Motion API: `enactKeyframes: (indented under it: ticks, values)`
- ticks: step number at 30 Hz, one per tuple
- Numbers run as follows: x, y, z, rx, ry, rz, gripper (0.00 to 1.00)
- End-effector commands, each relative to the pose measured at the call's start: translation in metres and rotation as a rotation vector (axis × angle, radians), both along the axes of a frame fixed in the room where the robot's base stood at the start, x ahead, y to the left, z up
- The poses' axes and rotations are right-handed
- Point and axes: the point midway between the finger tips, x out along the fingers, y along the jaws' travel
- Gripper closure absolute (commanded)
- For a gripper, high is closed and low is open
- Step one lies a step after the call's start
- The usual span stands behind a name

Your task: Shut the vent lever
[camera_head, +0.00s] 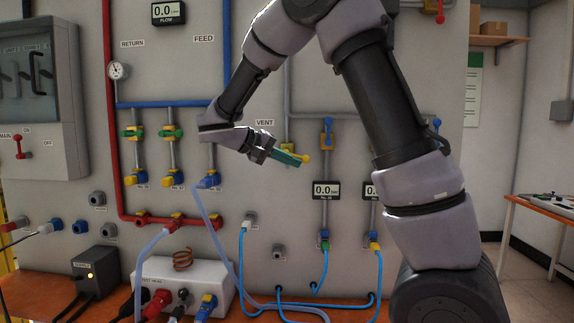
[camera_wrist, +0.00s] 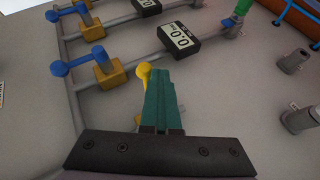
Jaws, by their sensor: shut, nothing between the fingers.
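The vent lever (camera_head: 307,158) is yellow with a round knob. In the head view its knob shows just past the tip of my gripper's fingers, below and right of the VENT label (camera_head: 264,122). My gripper (camera_head: 297,161) has green fingers, shut and empty, pointing right across the vent pipe. In the wrist view the lever's knob (camera_wrist: 143,71) stands just left of the fingertips (camera_wrist: 161,74). The fingers hide much of the vent valve and the rest of the lever. I cannot tell whether finger and lever touch.
A blue-levered valve (camera_head: 327,140) stands on the pipe to the right, above a flow display (camera_head: 326,190). Yellow and green valves (camera_head: 172,133) are at left. Blue hoses (camera_head: 241,265) hang below. My arm covers the panel's right part.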

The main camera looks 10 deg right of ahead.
Motion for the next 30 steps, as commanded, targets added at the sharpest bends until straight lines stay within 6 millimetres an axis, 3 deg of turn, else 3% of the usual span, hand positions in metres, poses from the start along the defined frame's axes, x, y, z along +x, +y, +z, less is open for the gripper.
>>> enactKeyframes:
  ticks: [5,30]
  values:
    - [-0.0005,-0.0023,0.0020,-0.104,0.033,-0.001,1.00]
    - [-0.0015,-0.0058,0.0051,-0.095,0.031,-0.005,1.00]
